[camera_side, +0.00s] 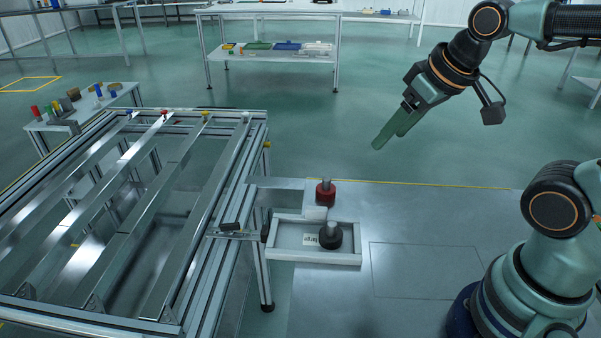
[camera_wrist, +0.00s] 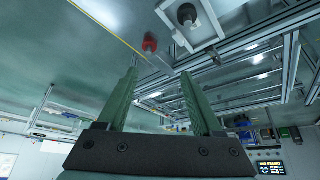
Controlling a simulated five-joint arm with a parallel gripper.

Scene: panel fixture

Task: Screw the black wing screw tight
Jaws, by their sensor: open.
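My gripper (camera_side: 390,139) is open and empty, raised in the air to the right of the fixture. Its two green fingers stand apart in the wrist view (camera_wrist: 159,75). A black round-based piece with a grey stem (camera_side: 329,237) stands upright in the shallow pale tray (camera_side: 315,259); it also shows at the top of the wrist view (camera_wrist: 187,14). A small dark part (camera_side: 266,229) sits at the tray's left end, by the metal frame (camera_side: 193,285). I cannot tell which dark piece is the wing screw. My gripper is well apart from both.
A red round-based piece (camera_side: 326,192) stands just behind the tray. A black block (camera_side: 230,226) sits on the frame's right rail. Small coloured knobs line the frame's far rail. The grey table (camera_side: 420,270) is clear to the right of the tray.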

